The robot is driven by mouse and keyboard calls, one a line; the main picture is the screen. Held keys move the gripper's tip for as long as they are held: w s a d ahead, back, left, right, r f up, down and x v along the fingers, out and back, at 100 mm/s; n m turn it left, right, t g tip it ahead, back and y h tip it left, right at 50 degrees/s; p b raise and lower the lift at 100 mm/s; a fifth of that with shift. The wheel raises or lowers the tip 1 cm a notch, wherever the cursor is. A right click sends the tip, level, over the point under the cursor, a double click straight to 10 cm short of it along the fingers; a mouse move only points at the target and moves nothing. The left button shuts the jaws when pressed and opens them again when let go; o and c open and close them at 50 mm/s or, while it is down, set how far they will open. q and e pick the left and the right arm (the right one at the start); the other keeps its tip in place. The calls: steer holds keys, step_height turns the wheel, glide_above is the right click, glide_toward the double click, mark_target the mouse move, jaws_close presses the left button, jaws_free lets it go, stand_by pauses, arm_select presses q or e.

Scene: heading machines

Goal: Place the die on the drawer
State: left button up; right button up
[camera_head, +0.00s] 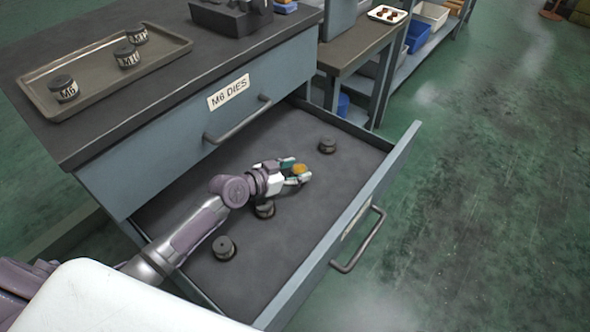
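A small piece with an orange-yellow top (300,169), which looks like the die, sits between the fingertips of my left gripper (298,171). The gripper is low inside the open drawer (290,235), and its fingers appear closed on the piece. I cannot tell whether the piece touches the drawer floor. Dark round dies stand in the drawer: one beyond the fingertips (327,146), one right beside the gripper (265,209), one nearer the front left (224,248). My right gripper is not in view.
The drawer's front wall (350,222) and handle (362,240) stand to the right. A closed drawer labelled M6 DIES (229,92) is above. A tray (155,65) on the bench top holds three dies. The drawer floor is free toward the front right.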

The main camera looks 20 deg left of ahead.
arm_select(q)
steer(key=shift+o, duration=0.4)
steer(key=shift+r, duration=0.15)
steer(key=p+v, duration=0.1)
steer(key=v, duration=1.1)
steer(key=shift+p, duration=0.35)
arm_select(e)
steer(key=f, duration=0.2)
steer(key=s+f, duration=0.1)
steer(key=f, duration=0.2)
steer(key=shift+s+f, duration=0.15)
steer(key=shift+f, duration=0.15)
